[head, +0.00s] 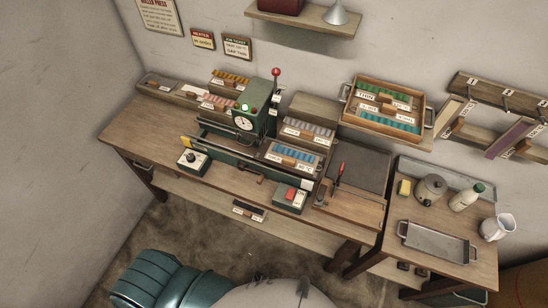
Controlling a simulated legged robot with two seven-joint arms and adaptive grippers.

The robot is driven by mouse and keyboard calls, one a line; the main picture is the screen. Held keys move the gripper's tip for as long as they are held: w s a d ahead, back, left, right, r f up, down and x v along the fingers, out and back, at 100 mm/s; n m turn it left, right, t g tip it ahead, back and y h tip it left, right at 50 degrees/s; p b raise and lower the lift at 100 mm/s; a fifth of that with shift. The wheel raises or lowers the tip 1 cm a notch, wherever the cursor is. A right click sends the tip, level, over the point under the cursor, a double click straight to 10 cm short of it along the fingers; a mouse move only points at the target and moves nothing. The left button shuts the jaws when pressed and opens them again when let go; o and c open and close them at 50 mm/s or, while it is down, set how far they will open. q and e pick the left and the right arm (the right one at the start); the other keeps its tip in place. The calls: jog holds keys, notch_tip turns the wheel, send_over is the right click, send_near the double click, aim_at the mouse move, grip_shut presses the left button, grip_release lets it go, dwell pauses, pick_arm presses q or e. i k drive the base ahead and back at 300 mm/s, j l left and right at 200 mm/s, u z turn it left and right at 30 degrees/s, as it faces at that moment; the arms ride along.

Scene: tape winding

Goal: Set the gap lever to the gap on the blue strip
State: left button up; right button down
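A green machine (250,106) with a round white dial (243,123) and a lit green lamp (245,107) stands on the long wooden bench. A lever with a red ball knob (276,72) rises upright from its right side. I cannot tell whether this is the gap lever, and its setting is too small to read. A tray of blue pieces (291,157) with white labels lies in front of the machine to the right; the label writing is too small to read. I cannot make out a separate blue strip. Neither of my grippers shows in the head view.
A box with a dial knob (193,160) and a box with a red button (290,197) sit at the bench front.

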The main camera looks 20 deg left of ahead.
aim_at(276, 72)
jog(key=i+j, duration=0.1)
jog(key=j, duration=0.3)
jog(key=i+j, duration=0.1)
jog(key=j, duration=0.3)
jog(key=i+j, duration=0.15)
jog(key=j, duration=0.25)
jog(key=i+j, duration=0.1)
jog(key=j, duration=0.25)
jog(key=z, duration=0.05)
